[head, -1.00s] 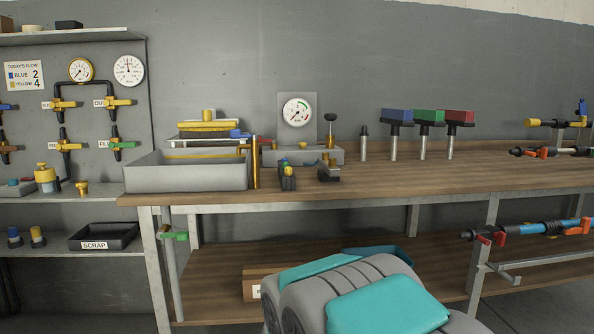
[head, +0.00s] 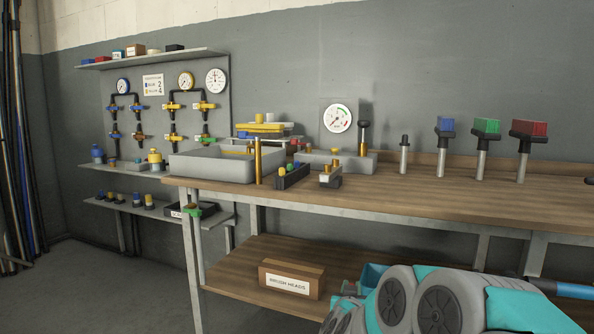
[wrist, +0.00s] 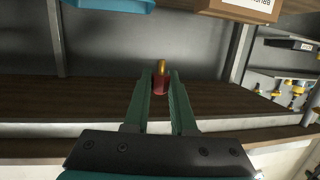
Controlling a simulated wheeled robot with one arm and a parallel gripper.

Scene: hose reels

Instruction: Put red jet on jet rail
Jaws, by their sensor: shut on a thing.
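In the wrist view my gripper (wrist: 161,76) is shut on a small red jet with a yellow tip (wrist: 160,82), held between the fingertips. The gripper and the held jet do not show in the head view. In the head view a short dark rail (head: 293,178) stands on the bench near its front edge, with small yellow, green and blue pieces on it; it looks like the jet rail. The held jet is apart from it.
A grey tray (head: 212,164) and an upright brass rod (head: 258,162) are left of the rail. A small clamp-like fitting (head: 330,177) is close on its right. A gauge block (head: 337,160) stands behind. Posts with blue, green and red heads (head: 529,128) stand farther right. Bare bench (head: 420,190) lies between.

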